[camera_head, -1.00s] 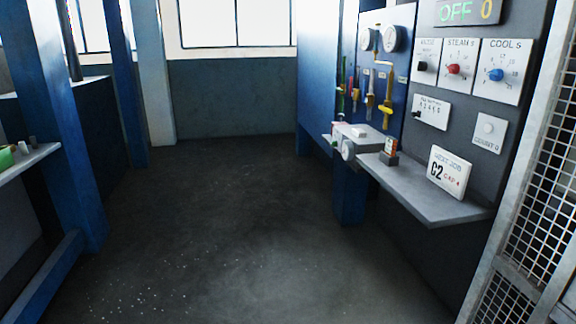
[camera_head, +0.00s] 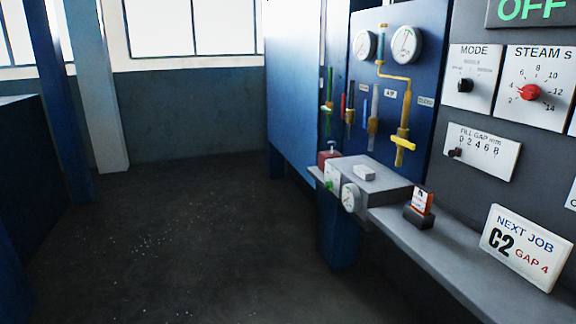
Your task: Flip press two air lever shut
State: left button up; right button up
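A blue panel (camera_head: 385,165) on the right carries several coloured valve levers and pipes. A small label that seems to read AIR (camera_head: 390,94) sits between a blue lever with a tan lower part (camera_head: 373,128) and a yellow pipe with a yellow handle (camera_head: 404,142). Further left are a dark blue lever with a tan lower part (camera_head: 349,115), a red one (camera_head: 342,106) and a green one (camera_head: 329,90). I cannot tell for sure which is the air lever, whether it is open, or which press the panel belongs to. Neither gripper is in view.
A grey shelf (camera_head: 440,262) juts out below the panels, bearing a grey box with a gauge (camera_head: 350,197), a small orange-and-white item (camera_head: 422,200) and a NEXT JOB sign (camera_head: 526,247). A blue post (camera_head: 62,100) stands left. Dark floor (camera_head: 170,240) is clear.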

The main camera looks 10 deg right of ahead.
aim_at(365, 125)
jog(key=i+j+z, duration=0.15)
jog(key=i+z, duration=0.25)
jog(key=i+j+z, duration=0.4)
jog(key=i, duration=0.15)
jog(key=i+j+z, duration=0.35)
jog(key=i+j+u, duration=0.15)
jog(key=i+j, duration=1.4)
